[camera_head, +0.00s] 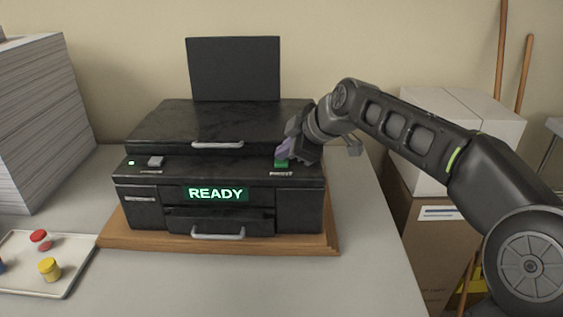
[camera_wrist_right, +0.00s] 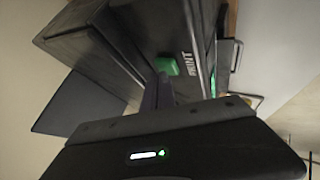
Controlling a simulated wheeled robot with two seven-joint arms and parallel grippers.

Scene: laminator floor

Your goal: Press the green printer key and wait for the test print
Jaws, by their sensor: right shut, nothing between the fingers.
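The black printer (camera_head: 150,175) stands on a wooden board, and its display (camera_head: 216,194) reads READY. The green key (camera_head: 281,163) is on the right of its front ledge, above a small label. My right gripper (camera_head: 284,151) is shut and empty, with its fingertips right at the green key from above. In the right wrist view the green key (camera_wrist_right: 167,66) shows next to the word PRINT, just beyond my purple-grey fingers (camera_wrist_right: 160,92). I cannot tell whether they touch it. My left gripper is not in view.
A grey key (camera_head: 155,161) and a small green light are on the printer's left. A tray (camera_head: 62,288) with red and yellow pots lies at the front left. A tall paper stack (camera_head: 40,120) stands behind it. White boxes (camera_head: 470,115) stand at the right.

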